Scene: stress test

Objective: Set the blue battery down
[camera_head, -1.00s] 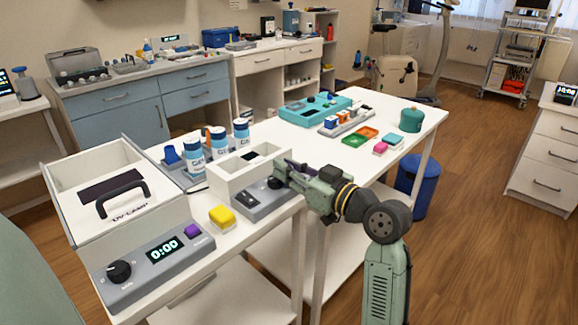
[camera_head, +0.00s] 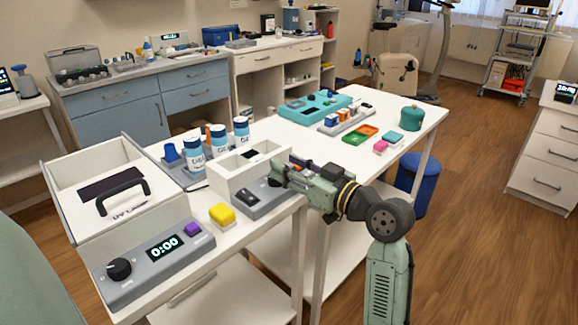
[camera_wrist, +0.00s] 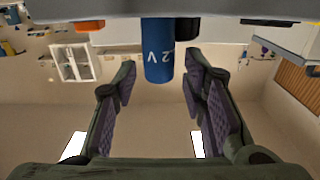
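The blue battery (camera_wrist: 158,52), with part of a "2 V" marking, shows in the wrist view between the two fingers of my gripper (camera_wrist: 158,85). Visible gaps separate it from both purple-padded fingers, so my gripper is open around it. Its far end meets a grey surface at the top of that view, which looks upside down; whether it sits in a slot cannot be told. In the head view my gripper (camera_head: 285,170) is low at the grey device (camera_head: 258,209) on the table's near part, and I cannot make out the battery there.
A white open box (camera_head: 222,180) stands just behind the grey device. Left are a yellow block (camera_head: 222,214) and the UV lamp box (camera_head: 88,222). Blue-and-white bottles (camera_head: 194,155) stand behind. Coloured trays and a teal jar (camera_head: 411,118) lie farther right along the white table.

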